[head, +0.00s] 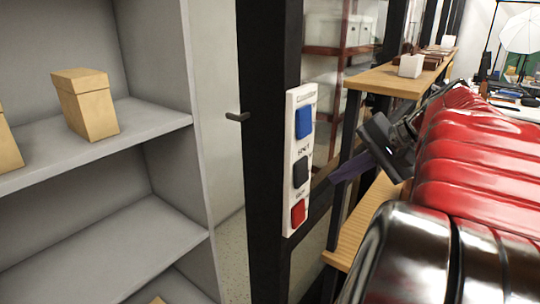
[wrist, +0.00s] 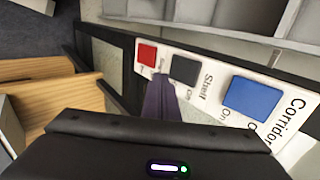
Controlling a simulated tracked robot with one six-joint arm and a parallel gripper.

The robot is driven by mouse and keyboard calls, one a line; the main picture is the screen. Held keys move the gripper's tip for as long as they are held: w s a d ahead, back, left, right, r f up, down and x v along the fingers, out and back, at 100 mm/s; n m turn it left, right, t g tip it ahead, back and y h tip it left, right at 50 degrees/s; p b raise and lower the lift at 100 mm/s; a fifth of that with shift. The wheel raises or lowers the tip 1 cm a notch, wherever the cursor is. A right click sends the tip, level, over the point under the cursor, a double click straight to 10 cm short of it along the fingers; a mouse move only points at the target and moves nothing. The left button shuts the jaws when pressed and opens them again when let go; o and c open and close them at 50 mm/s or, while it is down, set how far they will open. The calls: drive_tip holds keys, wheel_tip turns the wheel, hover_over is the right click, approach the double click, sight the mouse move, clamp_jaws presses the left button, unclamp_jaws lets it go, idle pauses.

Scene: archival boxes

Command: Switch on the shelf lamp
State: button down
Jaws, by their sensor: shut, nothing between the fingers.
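A white switch panel (head: 290,218) is fixed to a dark post and carries a blue switch (head: 304,122), a black switch (head: 300,171) and a red switch (head: 298,213) in a column. In the wrist view, "Shelf" and "On" are printed between the black switch (wrist: 184,69) and the blue switch (wrist: 252,96); "Corridor" is beyond the blue one. My gripper (head: 335,179) is shut and empty, its purple fingers pointing at the panel from the right. In the wrist view the fingertips (wrist: 160,80) appear just below the black switch, towards the red. Contact cannot be told. The lamp is not identifiable.
A grey shelf unit (head: 165,225) with tan boxes (head: 85,103) stands left of the post. A door handle-like dark peg (head: 238,117) sticks out beside it. Wooden shelves (head: 385,80) with a white container (head: 411,66) stand behind my gripper, to the right.

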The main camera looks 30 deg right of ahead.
sight(303, 178)
drive_tip(key=shift+w+a+f, duration=0.35)
drive_tip(key=shift+w+f, duration=0.15)
drive_tip(key=shift+w, duration=0.5)
drive_tip(key=shift+w+a+f, duration=0.4)
drive_tip(key=shift+w+f, duration=0.15)
drive_tip(key=shift+w, duration=0.5)
drive_tip(key=shift+w+a+f, duration=0.35)
drive_tip(key=shift+w+f, duration=0.15)
drive_tip(key=shift+w, duration=0.5)
drive_tip(key=shift+w+a, duration=0.1)
drive_tip(key=shift+r, duration=0.1)
drive_tip(key=shift+r, duration=0.7)
